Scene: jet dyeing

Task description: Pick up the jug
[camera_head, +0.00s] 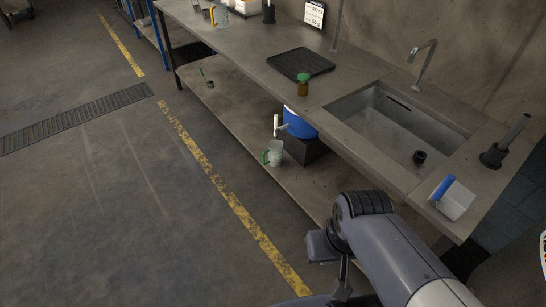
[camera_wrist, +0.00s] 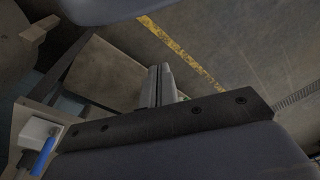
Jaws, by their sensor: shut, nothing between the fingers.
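Two jugs show in the head view. One clear jug with a green handle (camera_head: 274,152) stands upright on the lower shelf, beside a black box under a blue container. Another clear jug with a yellow handle (camera_head: 220,15) stands on the counter at the far end. The task line does not say which one is meant. My gripper (camera_wrist: 159,72) shows in the wrist view with its fingers together and empty, well apart from both jugs.
The floor left is clear.

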